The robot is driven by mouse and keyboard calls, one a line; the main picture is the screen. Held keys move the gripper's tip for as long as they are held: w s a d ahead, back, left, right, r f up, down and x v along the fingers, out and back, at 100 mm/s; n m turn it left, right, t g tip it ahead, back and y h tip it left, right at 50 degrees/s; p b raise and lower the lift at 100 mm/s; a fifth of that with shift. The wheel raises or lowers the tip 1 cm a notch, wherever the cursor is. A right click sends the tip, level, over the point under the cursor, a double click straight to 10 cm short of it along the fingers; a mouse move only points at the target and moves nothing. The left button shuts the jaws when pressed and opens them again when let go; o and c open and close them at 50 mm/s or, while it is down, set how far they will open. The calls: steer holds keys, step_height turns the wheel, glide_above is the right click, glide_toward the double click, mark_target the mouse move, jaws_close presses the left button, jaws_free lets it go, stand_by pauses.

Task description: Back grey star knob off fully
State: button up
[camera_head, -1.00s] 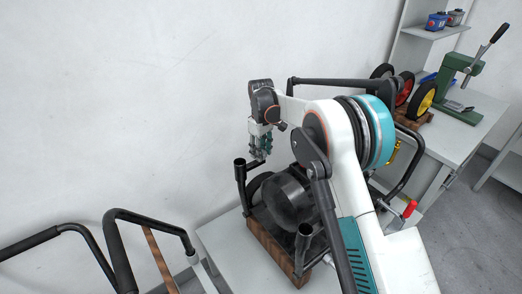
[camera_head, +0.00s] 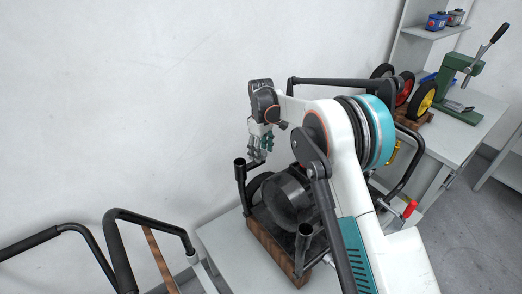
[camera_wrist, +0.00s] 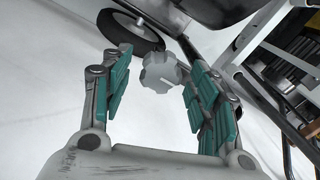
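The grey star knob (camera_wrist: 160,72) shows in the wrist view, light grey with a lobed rim. It lies between the fingertips of my gripper (camera_wrist: 157,74). The teal-padded fingers stand apart on either side of it. A small gap shows at the left finger; the right finger is very close, and I cannot tell if it touches. In the head view my gripper (camera_head: 260,148) points down just above the upright black tube end at the left of the machine on the bench. The knob cannot be made out there.
A black wheel (camera_wrist: 130,28) and dark tubing lie beyond the knob in the wrist view. In the head view, a black drum-like part (camera_head: 288,197) sits on a wooden block (camera_head: 275,250) below my arm. Black-gripped handlebars (camera_head: 150,218) stand at the left. The wall is close behind.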

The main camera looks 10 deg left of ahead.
steer(key=shift+r, duration=0.1)
step_height(320, 180, up, 12)
stand_by(0.6)
